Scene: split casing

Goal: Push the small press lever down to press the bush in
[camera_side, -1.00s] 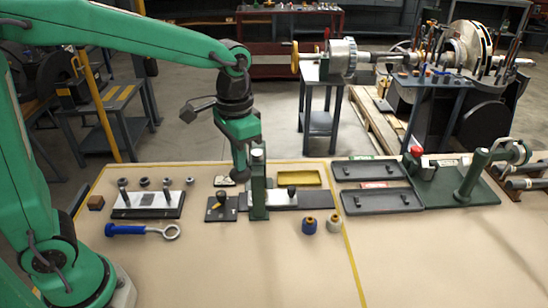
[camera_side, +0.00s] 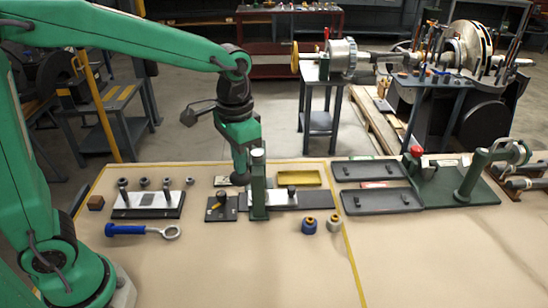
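A small green press column (camera_side: 259,192) with a grey cap stands upright near the middle of the mat. I cannot make out its lever or the bush clearly. My gripper (camera_side: 240,180) points down just left of and partly behind this column. Its tip is dark and small, so I cannot tell whether it is open or shut, or whether it touches anything.
A larger green fixture with a red knob (camera_side: 416,151) stands at the right, beside two dark trays (camera_side: 380,208). A yellow tray (camera_side: 312,179) lies behind. A blue-handled eye tool (camera_side: 130,229) and a blue bottle-like part (camera_side: 309,227) lie in front. The front mat is clear.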

